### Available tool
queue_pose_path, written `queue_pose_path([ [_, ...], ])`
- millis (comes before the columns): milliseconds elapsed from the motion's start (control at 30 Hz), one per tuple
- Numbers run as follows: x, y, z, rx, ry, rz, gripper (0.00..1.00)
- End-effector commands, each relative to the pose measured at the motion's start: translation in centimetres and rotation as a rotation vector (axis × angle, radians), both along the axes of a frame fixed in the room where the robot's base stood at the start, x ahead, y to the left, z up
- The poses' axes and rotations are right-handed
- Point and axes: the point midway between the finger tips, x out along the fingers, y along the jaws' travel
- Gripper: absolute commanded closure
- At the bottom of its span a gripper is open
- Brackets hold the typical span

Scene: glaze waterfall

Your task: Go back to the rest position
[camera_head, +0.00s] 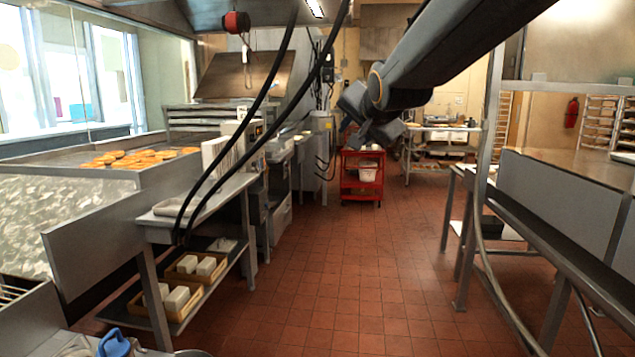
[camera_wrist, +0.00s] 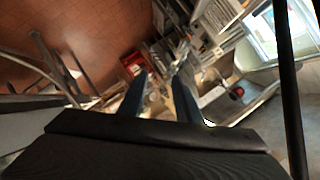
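My arm reaches in from the top right of the head view, raised in the air over the aisle. Its dark end hangs near the upper middle, in front of the far part of the room. The fingers are too small and dark there to make out. In the wrist view my gripper (camera_wrist: 162,80) shows two dark fingers with a clear gap between them. It is open, nothing is held between the fingers, and they touch nothing visible. The wrist view is tilted, with the room lying at a slant.
A glazing line with doughnuts (camera_head: 140,157) stands at the left, beside a steel table (camera_head: 205,196). A metal frame and counter (camera_head: 560,195) line the right. A red cart (camera_head: 362,178) stands at the far end. The tiled floor (camera_head: 345,280) between is clear. Black hoses hang at centre-left.

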Motion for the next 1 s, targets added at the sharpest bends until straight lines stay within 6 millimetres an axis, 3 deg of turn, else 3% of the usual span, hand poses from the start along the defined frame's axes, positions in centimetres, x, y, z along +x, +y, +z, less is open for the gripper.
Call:
queue_pose_path([
  [33, -1.0, -0.9, -3.3, -0.045, 0.067, 0.005, 0.69],
  [100, -2.8, -2.3, -7.7, -0.123, 0.158, 0.022, 0.69],
  [267, -8.1, -5.2, -17.0, -0.284, 0.374, 0.092, 0.69],
  [500, -19.4, -8.9, -28.5, -0.463, 0.708, 0.270, 0.69],
  [633, -26.1, -10.2, -32.8, -0.518, 0.868, 0.390, 0.69],
  [800, -32.2, -10.9, -35.6, -0.545, 1.000, 0.513, 0.69],
  [1000, -34.4, -11.0, -36.4, -0.550, 1.045, 0.561, 0.69],
])
